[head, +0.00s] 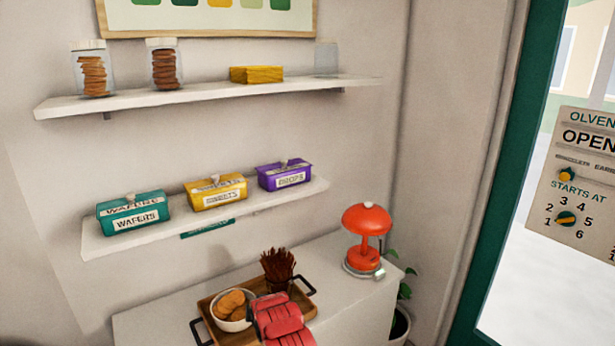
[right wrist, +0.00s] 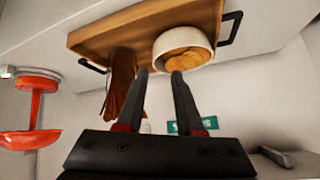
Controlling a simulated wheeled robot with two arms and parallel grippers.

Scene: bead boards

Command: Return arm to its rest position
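My right gripper (right wrist: 160,72) shows in the right wrist view. Its two dark fingers stand apart with nothing held between them. It is in front of the wooden tray (right wrist: 90,38), which appears upside down there. My left gripper is not in the head view. In the head view a red ribbed form (head: 280,320) overlaps the front of the tray (head: 206,318); I cannot tell whether it is part of my arm. The right wrist view shows no such form on the tray.
The tray holds a white bowl (head: 230,323) of biscuits and a bundle of brown sticks (head: 278,266). A red lamp-like thing (head: 366,220) stands right of it on the white counter (head: 350,320). Two wall shelves (head: 205,218) hold tins and jars. A plant (head: 405,290) stands beside the counter.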

